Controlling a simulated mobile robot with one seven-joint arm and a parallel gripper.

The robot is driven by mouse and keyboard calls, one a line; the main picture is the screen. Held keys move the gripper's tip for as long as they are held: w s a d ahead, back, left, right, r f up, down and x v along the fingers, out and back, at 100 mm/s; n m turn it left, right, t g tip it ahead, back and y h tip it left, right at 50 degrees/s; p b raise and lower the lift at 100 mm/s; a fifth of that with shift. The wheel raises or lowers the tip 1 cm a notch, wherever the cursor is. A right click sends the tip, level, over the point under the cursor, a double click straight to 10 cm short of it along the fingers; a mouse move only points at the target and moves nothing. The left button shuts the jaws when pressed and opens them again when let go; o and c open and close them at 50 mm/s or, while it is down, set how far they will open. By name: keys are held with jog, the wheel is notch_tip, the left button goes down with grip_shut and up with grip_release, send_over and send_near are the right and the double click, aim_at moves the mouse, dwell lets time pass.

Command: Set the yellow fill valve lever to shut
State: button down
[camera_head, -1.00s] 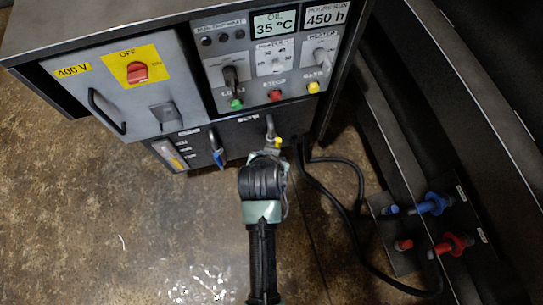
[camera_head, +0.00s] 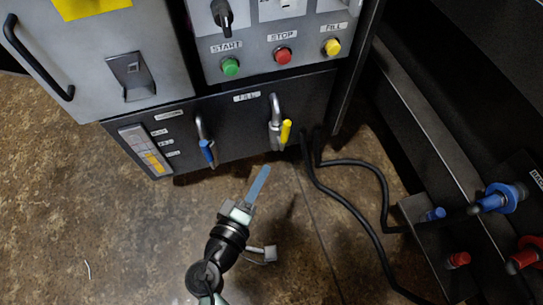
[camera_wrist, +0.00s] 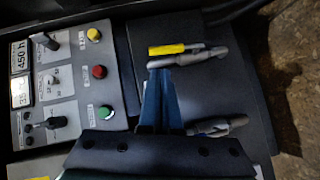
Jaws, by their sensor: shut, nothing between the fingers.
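The yellow fill valve lever (camera_head: 286,132) is on the lower dark panel, under the FILL label, beside its grey pipe (camera_head: 275,108). Its yellow handle lies roughly along the pipe, pointing down in the head view. In the wrist view the yellow lever (camera_wrist: 166,49) lies sideways just beyond my fingertips. My gripper (camera_head: 262,172) is shut and empty, below and left of the lever, apart from it in the head view. Its blue fingers (camera_wrist: 160,95) also show together in the wrist view, where the exact gap to the lever is hard to judge.
A blue-handled valve (camera_head: 207,152) is left of the yellow one. Start, stop and fill buttons (camera_head: 283,55) sit above. Black hoses (camera_head: 345,205) run along the floor at right, towards red and blue couplings (camera_head: 497,200). Floor in front is open.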

jog(key=w+d+f+n+t+y+b, duration=0.1)
jog(key=w+d+f+n+b, duration=0.1)
jog(key=w+b, duration=0.4)
jog(key=w+n, duration=0.1)
jog(key=w, duration=0.4)
jog(key=shift+d+f+t, duration=0.3)
jog(key=shift+d+t, duration=0.1)
jog(key=shift+d+r+p, duration=0.2)
jog(key=shift+d+p, duration=0.1)
jog(key=shift+p, duration=0.55)
